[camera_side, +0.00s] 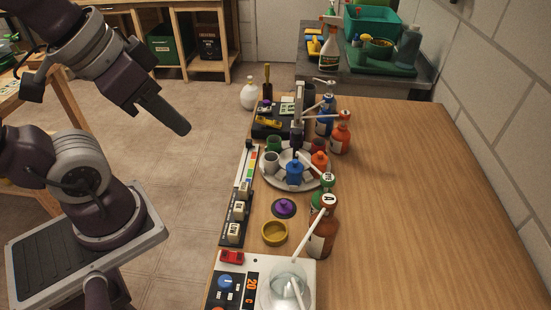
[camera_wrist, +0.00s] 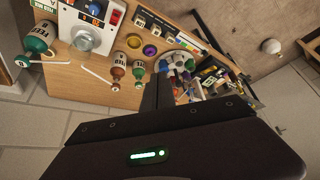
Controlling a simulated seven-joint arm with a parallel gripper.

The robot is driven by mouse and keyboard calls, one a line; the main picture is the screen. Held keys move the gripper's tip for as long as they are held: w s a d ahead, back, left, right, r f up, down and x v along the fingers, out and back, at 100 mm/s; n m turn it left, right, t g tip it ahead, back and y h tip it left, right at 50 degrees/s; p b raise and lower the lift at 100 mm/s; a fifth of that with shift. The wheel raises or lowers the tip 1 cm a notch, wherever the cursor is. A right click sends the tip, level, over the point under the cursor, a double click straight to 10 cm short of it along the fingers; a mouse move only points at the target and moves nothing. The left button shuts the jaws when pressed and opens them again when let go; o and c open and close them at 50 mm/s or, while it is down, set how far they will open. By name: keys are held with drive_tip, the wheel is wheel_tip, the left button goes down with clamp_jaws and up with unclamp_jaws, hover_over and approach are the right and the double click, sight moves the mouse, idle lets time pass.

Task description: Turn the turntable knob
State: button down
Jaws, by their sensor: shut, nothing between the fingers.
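The turntable is a round white tray (camera_side: 266,178) on the wooden bench, carrying several coloured pots, with a blue pot (camera_side: 294,174) at its front. I cannot tell for sure which part is the knob. In the wrist view the turntable (camera_wrist: 178,62) shows just past my fingers, which hide part of it. My gripper (camera_side: 186,129) is shut and empty, raised to the left of the bench and well apart from the turntable. Its dark fingers also show in the wrist view (camera_wrist: 160,80).
Brown bottles (camera_side: 322,238) and more bottles (camera_side: 341,134) stand along the tray's right side. A purple knobbed lid (camera_side: 284,207), a yellow dish (camera_side: 274,233) and a white device with a blue dial (camera_side: 227,281) lie in front. The bench's right part (camera_side: 420,200) is clear.

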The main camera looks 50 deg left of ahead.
drive_tip(key=c, duration=2.1)
unclamp_jaws()
drive_tip(key=o, duration=0.3)
drive_tip(key=shift+w+r, duration=0.1)
drive_tip(key=shift+w, duration=0.1)
drive_tip(key=o, duration=0.6)
drive_tip(key=w+n, duration=0.2)
drive_tip(key=w+r+n+g+h, duration=0.1)
drive_tip(key=w, duration=0.1)
drive_tip(key=w+n, duration=0.2)
drive_tip(key=shift+w+d+r+n+g+h, duration=0.1)
drive_tip(key=shift+r+n+g+h, duration=0.2)
drive_tip(key=shift+g, duration=0.1)
drive_tip(key=shift+o, duration=0.2)
drive_tip(key=n+g+y, duration=0.1)
drive_tip(key=n+g, duration=0.3)
drive_tip(key=n, duration=1.4)
hover_over(297, 131)
drive_tip(key=f, duration=1.2)
drive_tip(key=shift+s+f, duration=0.2)
drive_tip(key=shift+f, duration=0.15)
drive_tip(key=shift+y, duration=0.3)
drive_tip(key=f, duration=0.6)
drive_tip(key=shift+w+f, duration=0.25)
drive_tip(key=shift+f, duration=0.65)
clamp_jaws()
